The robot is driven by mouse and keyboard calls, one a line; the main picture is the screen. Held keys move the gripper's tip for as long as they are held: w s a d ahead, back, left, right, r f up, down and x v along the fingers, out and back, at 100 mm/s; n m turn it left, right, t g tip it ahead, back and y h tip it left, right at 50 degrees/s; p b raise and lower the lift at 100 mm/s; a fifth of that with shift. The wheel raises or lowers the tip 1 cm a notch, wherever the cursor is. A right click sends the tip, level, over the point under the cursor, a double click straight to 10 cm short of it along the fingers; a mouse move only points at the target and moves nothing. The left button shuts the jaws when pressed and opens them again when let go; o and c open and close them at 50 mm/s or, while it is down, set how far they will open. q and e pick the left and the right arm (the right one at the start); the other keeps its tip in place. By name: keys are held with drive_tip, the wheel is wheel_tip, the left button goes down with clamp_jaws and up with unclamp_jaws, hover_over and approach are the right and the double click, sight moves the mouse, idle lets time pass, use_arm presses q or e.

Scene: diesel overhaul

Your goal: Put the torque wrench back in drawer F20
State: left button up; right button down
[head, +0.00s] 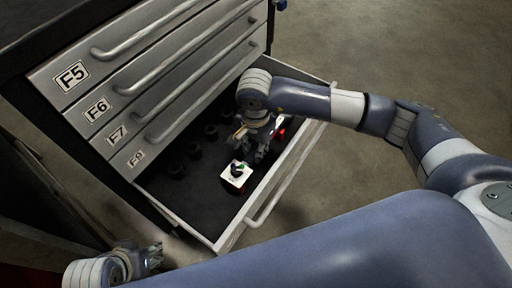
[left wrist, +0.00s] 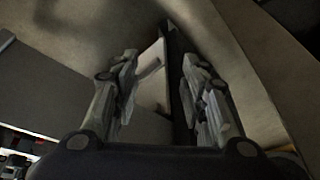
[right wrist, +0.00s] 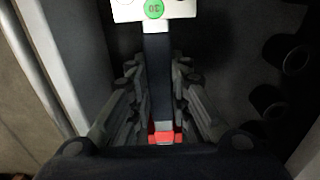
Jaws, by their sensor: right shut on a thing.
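An open drawer (head: 226,243) with a black floor sticks out at the bottom of the grey cabinet; its own label is not visible. My right gripper (head: 262,150) is inside it, pointing down. In the right wrist view, my right gripper (right wrist: 160,105) is shut on the dark bar of what looks like the torque wrench (right wrist: 158,75). A white block with a green disc (right wrist: 153,9) is at one end and a red part (right wrist: 163,135) at the other. The white block (head: 236,176) also shows in the head view. My left gripper (left wrist: 165,90) is open and empty.
Several black cylindrical pieces (head: 176,170) stand along the cabinet side of the open drawer. Closed drawers with labels such as F5 (head: 73,75) and long bar handles rise above it. Bare floor (head: 380,50) lies to the right.

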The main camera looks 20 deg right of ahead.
use_arm(q)
drive_tip(key=shift+w+d+r+t+h+b, duration=0.1)
drive_tip(key=shift+w+d+t+b, duration=0.3)
drive_tip(key=shift+w, duration=0.45)
drive_tip(key=shift+w+d+r+t+h+b, duration=0.2)
drive_tip(key=shift+w+t, duration=0.25)
drive_tip(key=shift+w, duration=0.35)
drive_tip(key=shift+w+d+f+t+b, duration=0.15)
drive_tip(key=shift+w+t+b, duration=0.25)
drive_tip(key=shift+w, duration=0.45)
use_arm(e)
drive_tip(key=shift+f, duration=1)
drive_tip(key=c, duration=1.4)
unclamp_jaws()
drive_tip(key=shift+f, duration=0.1)
